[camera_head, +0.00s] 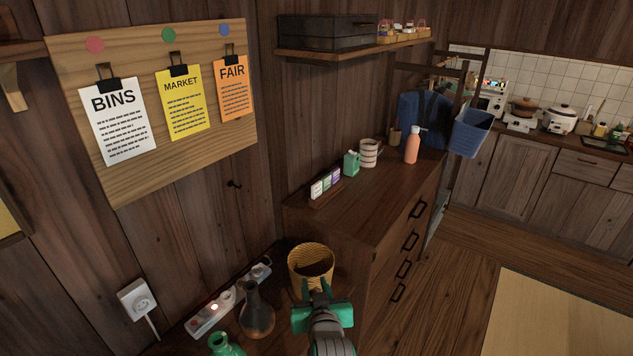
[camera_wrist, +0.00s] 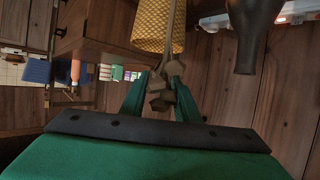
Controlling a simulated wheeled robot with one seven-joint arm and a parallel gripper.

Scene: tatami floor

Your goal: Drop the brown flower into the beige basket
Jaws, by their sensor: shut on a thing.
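The beige basket (camera_head: 311,262) is a woven, yellowish container on the dark surface beside the drawer cabinet; its open top shows in the head view. It also shows in the wrist view (camera_wrist: 150,28), where the picture is upside down. My gripper (camera_head: 321,292) is just in front of the basket in the head view. In the wrist view its green fingers (camera_wrist: 160,92) are shut on the brown flower (camera_wrist: 158,98). The flower's lumpy brown part sits at the fingertips, and a thin stem runs up across the basket in the picture. In the head view the flower is mostly hidden by my gripper.
A dark flask (camera_head: 257,312) stands left of my gripper, with a green bottle (camera_head: 226,345) nearer. A power strip (camera_head: 228,298) lies along the wall. The wooden cabinet (camera_head: 345,220) rises right behind the basket, with several bottles and small boxes on top.

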